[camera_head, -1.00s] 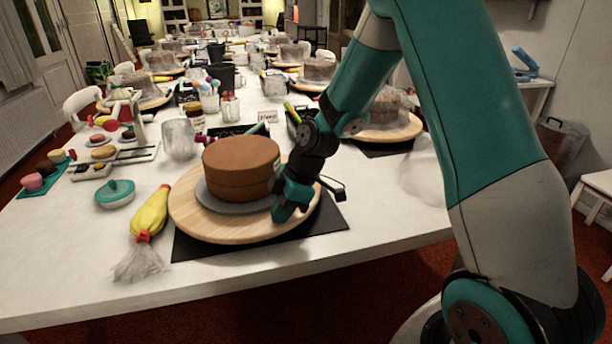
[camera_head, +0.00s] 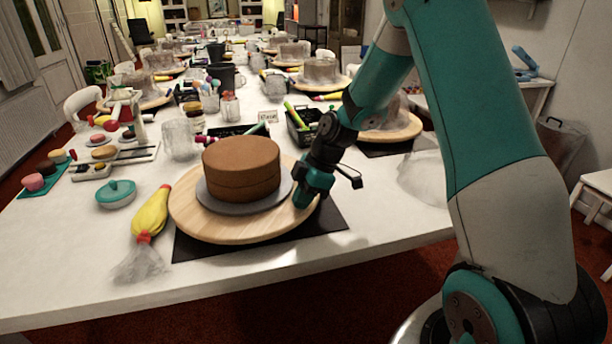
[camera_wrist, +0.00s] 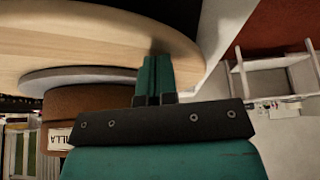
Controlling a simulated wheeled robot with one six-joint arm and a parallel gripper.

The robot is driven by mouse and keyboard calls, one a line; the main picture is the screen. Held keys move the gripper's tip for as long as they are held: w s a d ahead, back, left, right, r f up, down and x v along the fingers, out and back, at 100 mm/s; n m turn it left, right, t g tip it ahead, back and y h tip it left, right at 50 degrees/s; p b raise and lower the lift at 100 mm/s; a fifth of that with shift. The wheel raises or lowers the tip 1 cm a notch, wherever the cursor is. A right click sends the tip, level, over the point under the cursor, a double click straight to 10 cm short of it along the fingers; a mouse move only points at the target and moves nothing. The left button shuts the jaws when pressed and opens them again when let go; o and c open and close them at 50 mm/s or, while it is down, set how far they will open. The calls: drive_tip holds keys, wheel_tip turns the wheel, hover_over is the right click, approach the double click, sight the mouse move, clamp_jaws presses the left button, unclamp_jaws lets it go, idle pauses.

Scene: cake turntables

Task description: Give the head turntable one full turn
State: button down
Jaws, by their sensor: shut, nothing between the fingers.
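The head turntable (camera_head: 228,229) is a round pale wooden disc on a black mat (camera_head: 332,219) at the near end of the table. A brown two-layer cake (camera_head: 241,170) stands on a grey board (camera_head: 213,198) on the disc. My gripper (camera_head: 303,203) is at the right side of the turntable, pointing down, its tip at the disc near the rim. In the wrist view the shut fingers of my gripper (camera_wrist: 156,62) reach the wooden disc (camera_wrist: 95,38), beside the grey board. I cannot tell for sure whether they touch the wood.
A yellow piping bag (camera_head: 151,213) lies left of the turntable, close to it. A teal lidded dish (camera_head: 116,193) stands further left. A glass jar, a black tray (camera_head: 303,128) and a second turntable (camera_head: 392,131) stand behind. The table's near left is clear.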

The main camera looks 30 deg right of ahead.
drive_tip(key=w+d, duration=0.2)
drive_tip(key=d, duration=0.1)
drive_tip(key=w+d, duration=0.1)
drive_tip(key=d, duration=0.1)
drive_tip(key=shift+w+d+p, duration=0.1)
drive_tip(key=shift+w+p, duration=0.15)
drive_tip(key=shift+p, duration=0.15)
wheel_tip(320, 180, up, 3)
drive_tip(key=shift+r+p, duration=0.1)
drive_tip(key=shift+p, duration=1)
drive_tip(key=shift+f, duration=0.2)
drive_tip(key=s+a, duration=0.2)
drive_tip(key=s+a+b, duration=0.1)
drive_tip(key=a, duration=0.2)
drive_tip(key=s+a, duration=0.2)
drive_tip(key=shift+s+a+b, duration=0.35)
drive_tip(key=shift+a+b, duration=0.05)
drive_tip(key=a, duration=0.3)
drive_tip(key=w+a, duration=0.1)
drive_tip(key=a, duration=0.6)
drive_tip(key=shift+w, duration=0.3)
